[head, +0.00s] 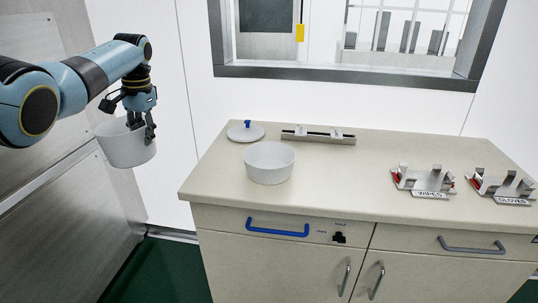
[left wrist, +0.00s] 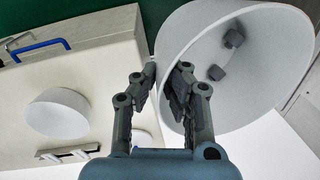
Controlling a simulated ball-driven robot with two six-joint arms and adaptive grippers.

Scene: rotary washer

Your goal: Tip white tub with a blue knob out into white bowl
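My left gripper (head: 141,132) is shut on the wall of a white tub (head: 125,150), one finger inside the rim and one outside. It holds the tub in the air left of the counter, nearly upright. In the left wrist view the tub (left wrist: 285,60) shows two dark grey pieces (left wrist: 234,38) inside. The white lid (head: 244,133) with a blue knob lies on the counter, off the tub. The white bowl (head: 270,163) stands on the counter in front of the lid; it also shows in the left wrist view (left wrist: 57,114). My right gripper is out of view.
The beige counter (head: 350,182) has free room right of the bowl. A metal rail (head: 318,136) lies behind it. Two holders, labelled wipes (head: 428,182) and gloves, stand at the right. A blue drawer handle (head: 278,231) is below the front edge.

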